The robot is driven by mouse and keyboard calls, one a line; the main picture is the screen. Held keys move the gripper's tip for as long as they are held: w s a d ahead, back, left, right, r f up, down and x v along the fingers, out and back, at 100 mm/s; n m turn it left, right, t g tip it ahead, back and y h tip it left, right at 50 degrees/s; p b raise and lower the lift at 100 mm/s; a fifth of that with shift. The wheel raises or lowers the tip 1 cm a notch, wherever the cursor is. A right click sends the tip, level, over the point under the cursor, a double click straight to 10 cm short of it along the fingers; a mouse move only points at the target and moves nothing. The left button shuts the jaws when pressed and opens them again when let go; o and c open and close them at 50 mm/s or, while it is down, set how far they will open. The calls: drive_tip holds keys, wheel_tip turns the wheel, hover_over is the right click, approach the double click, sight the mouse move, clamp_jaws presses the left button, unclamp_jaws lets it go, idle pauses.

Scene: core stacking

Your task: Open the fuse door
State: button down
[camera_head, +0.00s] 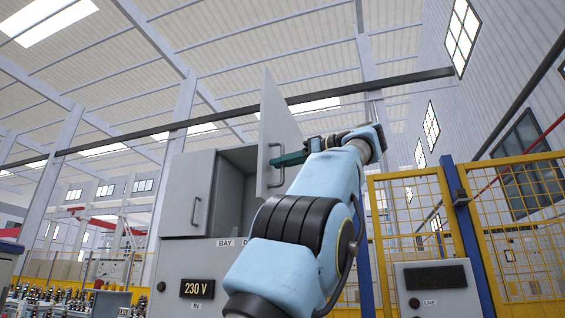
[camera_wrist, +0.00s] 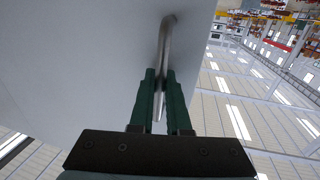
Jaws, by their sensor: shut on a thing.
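A grey cabinet door (camera_head: 280,120) stands swung outward at the right side of a grey cabinet (camera_head: 174,262), with the compartment (camera_head: 237,185) behind it partly showing. My gripper (camera_head: 276,161) is at the metal bar handle (camera_head: 279,178) of this door. In the wrist view the green fingers of my gripper (camera_wrist: 160,78) are shut on the handle (camera_wrist: 166,42), one on each side, with the pale door panel (camera_wrist: 75,65) behind. My arm hides the cabinet's lower right part and some of its labels, so I cannot read which door is named fuse.
A second grey door (camera_head: 187,195) with its own handle is closed at the cabinet's left. A 230 V display (camera_head: 197,288) sits below. A grey box marked LIVE (camera_head: 436,292) and yellow mesh fencing (camera_head: 416,215) stand to the right of my arm.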

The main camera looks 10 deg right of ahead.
drive_tip(key=c, duration=0.9)
unclamp_jaws()
drive_tip(key=p+v, duration=0.2)
drive_tip(key=v, duration=0.8)
drive_tip(key=shift+s+d+p, duration=0.25)
drive_tip(key=shift+d+p, duration=0.05)
